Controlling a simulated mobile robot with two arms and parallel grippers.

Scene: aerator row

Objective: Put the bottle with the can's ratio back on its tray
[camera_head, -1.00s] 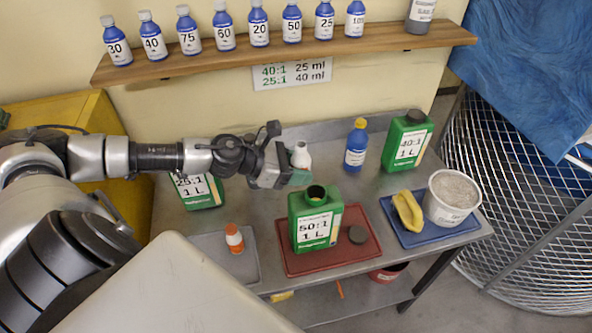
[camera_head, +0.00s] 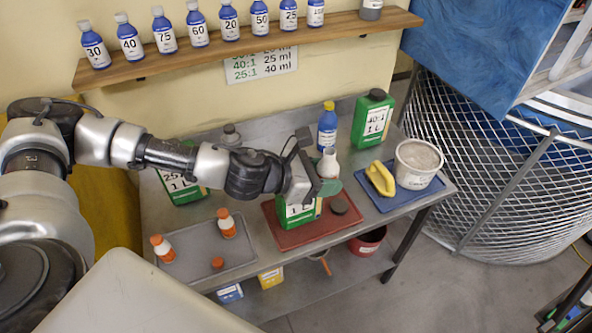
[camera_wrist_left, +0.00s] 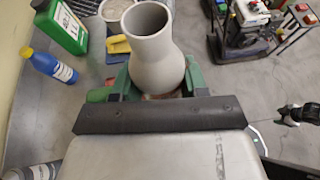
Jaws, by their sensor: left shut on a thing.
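My left gripper (camera_head: 318,184) is shut on a pale grey-white bottle (camera_head: 329,163) with an open neck. It holds the bottle upright above the red tray. The bottle fills the upper middle of the left wrist view (camera_wrist_left: 150,48), its base hidden by the gripper. Under the gripper, a green can (camera_head: 291,218) stands on the red tray (camera_head: 300,240), its label partly covered.
A blue bottle with a yellow cap (camera_head: 327,128) and a 40:1 can (camera_head: 372,118) stand behind. A 25:1 can (camera_head: 180,187) is at left. The blue tray (camera_head: 405,199) holds a yellow item (camera_head: 380,179) and a bucket (camera_head: 418,164). Numbered bottles line the shelf (camera_head: 250,48).

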